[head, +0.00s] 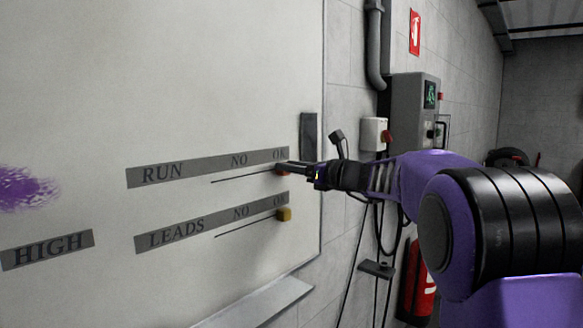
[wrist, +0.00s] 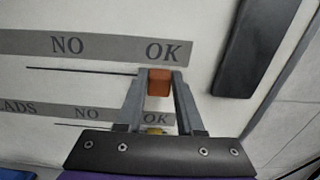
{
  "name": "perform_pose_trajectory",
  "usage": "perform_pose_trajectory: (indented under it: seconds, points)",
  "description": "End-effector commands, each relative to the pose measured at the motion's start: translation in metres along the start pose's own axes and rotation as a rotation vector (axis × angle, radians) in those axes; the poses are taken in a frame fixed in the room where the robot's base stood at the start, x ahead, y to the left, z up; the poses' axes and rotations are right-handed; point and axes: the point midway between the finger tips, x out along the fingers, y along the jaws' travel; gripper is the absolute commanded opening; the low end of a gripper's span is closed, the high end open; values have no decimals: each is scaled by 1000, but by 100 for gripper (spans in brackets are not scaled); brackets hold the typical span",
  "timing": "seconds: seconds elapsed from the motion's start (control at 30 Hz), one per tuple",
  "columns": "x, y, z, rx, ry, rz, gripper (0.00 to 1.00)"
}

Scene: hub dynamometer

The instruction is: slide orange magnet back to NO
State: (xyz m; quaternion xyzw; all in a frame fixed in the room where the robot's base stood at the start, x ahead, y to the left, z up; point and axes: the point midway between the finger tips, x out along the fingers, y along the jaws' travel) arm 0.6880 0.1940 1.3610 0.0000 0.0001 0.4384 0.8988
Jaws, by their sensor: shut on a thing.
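The orange magnet (wrist: 159,82) sits on the whiteboard at the right end of the RUN line, below the word OK. In the head view only a small part of the magnet (head: 283,171) shows beside my fingers. My gripper (wrist: 160,76) is shut on the magnet, one finger on each side; it also shows in the head view (head: 290,167). The RUN strip (head: 205,168) has NO to the left of OK, with a thin dark line (head: 245,179) running below it.
A yellow magnet (head: 284,214) sits under OK on the LEADS strip (head: 190,232), just below my gripper. A dark eraser-like block (head: 309,135) is on the board's right edge. A ledge (head: 262,303) runs along the bottom. The board left of the magnet is clear.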

Motion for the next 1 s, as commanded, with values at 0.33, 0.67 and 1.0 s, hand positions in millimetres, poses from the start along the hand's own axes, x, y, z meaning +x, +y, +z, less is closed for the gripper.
perform_pose_trajectory:
  seconds: [0.33,0.67,1.0]
  points:
    - [0,79,-4,-1,-3,5,0]
    - [0,128,-1,-1,0,3,0]
    - [1,130,-1,0,1,7,45]
